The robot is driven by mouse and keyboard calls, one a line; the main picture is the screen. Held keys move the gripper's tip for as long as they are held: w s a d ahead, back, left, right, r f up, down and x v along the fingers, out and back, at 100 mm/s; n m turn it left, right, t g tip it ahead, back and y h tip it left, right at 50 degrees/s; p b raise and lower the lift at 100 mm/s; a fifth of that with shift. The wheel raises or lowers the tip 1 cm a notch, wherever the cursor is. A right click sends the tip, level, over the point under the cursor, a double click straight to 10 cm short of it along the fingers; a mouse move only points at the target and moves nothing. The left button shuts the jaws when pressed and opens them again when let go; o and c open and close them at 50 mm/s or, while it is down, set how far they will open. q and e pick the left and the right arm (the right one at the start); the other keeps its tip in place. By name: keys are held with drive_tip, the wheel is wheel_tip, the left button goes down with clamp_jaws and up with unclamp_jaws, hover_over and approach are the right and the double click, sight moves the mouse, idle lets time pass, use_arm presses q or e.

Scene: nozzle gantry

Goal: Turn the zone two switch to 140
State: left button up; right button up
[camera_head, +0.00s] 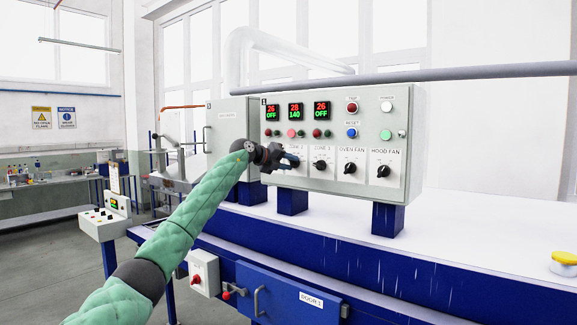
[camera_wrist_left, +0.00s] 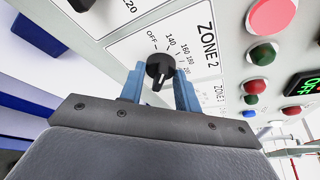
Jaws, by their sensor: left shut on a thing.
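The zone two switch (camera_wrist_left: 160,68) is a black rotary knob on a white plate marked ZONE 2, with OFF, 140, 160, 180 and 200 around it. The blue fingers of my left gripper (camera_wrist_left: 160,85) sit on both sides of it, shut on it. Its narrow end points up near the 140 mark. In the head view my left gripper (camera_head: 291,160) reaches the control panel (camera_head: 410,115) and hides the knob. The middle display (camera_head: 295,112) on the panel reads 28 over 140. My right gripper is not in view.
The left display (camera_head: 271,113) and right display (camera_head: 321,111) both read 26 over OFF. More black knobs, including the oven fan knob (camera_head: 350,168) and hood fan knob (camera_head: 383,170), sit to the right. Coloured buttons and lamps lie above the knobs.

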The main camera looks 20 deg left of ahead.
use_arm(q)
drive_tip(key=shift+f, duration=0.15)
drive_tip(key=shift+m+y, duration=0.3)
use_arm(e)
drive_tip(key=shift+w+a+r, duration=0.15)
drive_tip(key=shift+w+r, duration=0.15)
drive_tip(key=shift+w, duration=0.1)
use_arm(q)
drive_tip(key=o, duration=1)
drive_tip(key=shift+c, duration=0.2)
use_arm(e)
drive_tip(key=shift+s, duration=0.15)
use_arm(q)
drive_tip(key=shift+s+a, duration=0.1)
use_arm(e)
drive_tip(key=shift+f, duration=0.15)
